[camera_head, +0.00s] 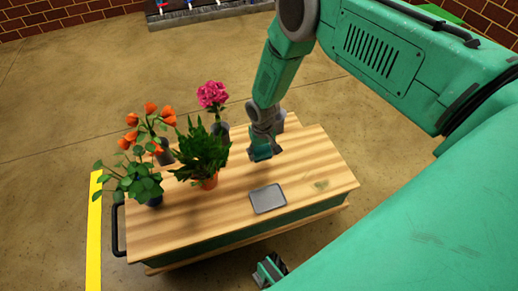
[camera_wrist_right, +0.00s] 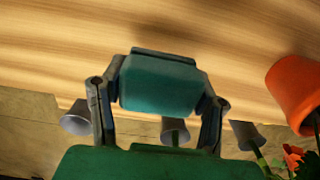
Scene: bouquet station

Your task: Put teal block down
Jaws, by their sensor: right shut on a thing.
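My right gripper (camera_head: 262,148) is shut on the teal block (camera_wrist_right: 160,85), over the wooden table (camera_head: 312,170). In the right wrist view the block sits between the two dark fingers of the gripper (camera_wrist_right: 155,100). In the head view the block is mostly merged with the gripper's tip, right of the leafy plant. Whether its underside touches the table cannot be told. A grey tray (camera_head: 268,198) lies empty on the table in front of the gripper.
A leafy plant (camera_head: 200,153) in an orange pot (camera_wrist_right: 295,90) stands close left of the gripper. Orange flowers (camera_head: 150,108) and a pink flower (camera_head: 212,94) stand farther left and behind. Grey vases (camera_wrist_right: 78,118) show in the wrist view. The table's right end is clear.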

